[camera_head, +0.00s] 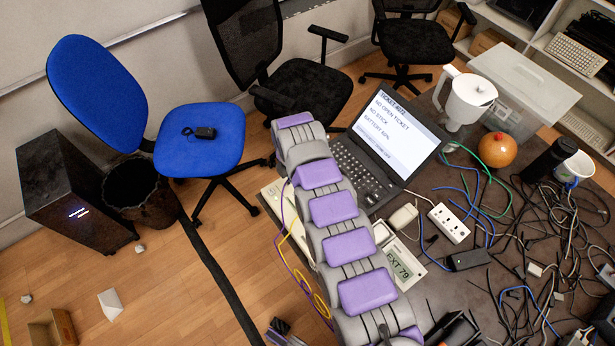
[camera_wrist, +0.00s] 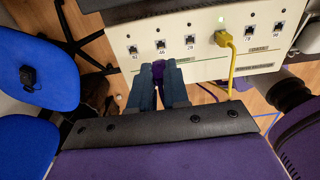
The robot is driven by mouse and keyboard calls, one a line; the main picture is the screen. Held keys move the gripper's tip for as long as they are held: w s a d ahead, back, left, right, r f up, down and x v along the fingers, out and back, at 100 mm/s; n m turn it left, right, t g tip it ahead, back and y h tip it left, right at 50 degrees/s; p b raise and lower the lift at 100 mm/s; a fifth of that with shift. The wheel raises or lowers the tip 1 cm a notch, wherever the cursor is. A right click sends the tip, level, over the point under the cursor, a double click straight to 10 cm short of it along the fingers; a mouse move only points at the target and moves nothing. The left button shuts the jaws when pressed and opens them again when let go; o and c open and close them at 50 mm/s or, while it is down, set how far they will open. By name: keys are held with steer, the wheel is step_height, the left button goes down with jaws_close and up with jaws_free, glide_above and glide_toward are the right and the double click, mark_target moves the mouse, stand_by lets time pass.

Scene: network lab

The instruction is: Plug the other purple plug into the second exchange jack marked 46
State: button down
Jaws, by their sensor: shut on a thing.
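The exchange is a cream panel (camera_wrist: 205,72) across the top of the wrist view, with a row of jacks. The jack marked 46 (camera_wrist: 160,44) is second from the left and looks empty. My gripper (camera_wrist: 158,72) is shut on a purple plug (camera_wrist: 157,69), just below that jack. Contact between plug and jack cannot be told. A yellow plug (camera_wrist: 223,40) sits in the fourth jack, under a green light. In the head view my arm covers most of the exchange (camera_head: 271,197) and hides my gripper. A purple cable (camera_head: 282,222) hangs beside the arm.
A laptop (camera_head: 370,150) stands right of my arm. A desk phone reading EXT 79 (camera_head: 402,263), a power strip (camera_head: 448,223) and tangled black cables (camera_head: 565,210) crowd the desk. A blue chair (camera_head: 200,140) stands left. Other jacks flank 46, marked 82 (camera_wrist: 133,49) and 29 (camera_wrist: 190,38).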

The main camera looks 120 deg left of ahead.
steer(key=shift+f+b, duration=0.85)
steer(key=shift+f, duration=1.45)
steer(key=c, duration=1.7)
jaws_free()
jaws_close()
steer(key=shift+w+f+b, duration=0.1)
steer(key=shift+f+b, duration=0.35)
steer(key=shift+f, duration=0.35)
steer(key=o, duration=0.7)
jaws_free()
steer(key=shift+c, duration=0.2)
steer(key=shift+r, duration=0.1)
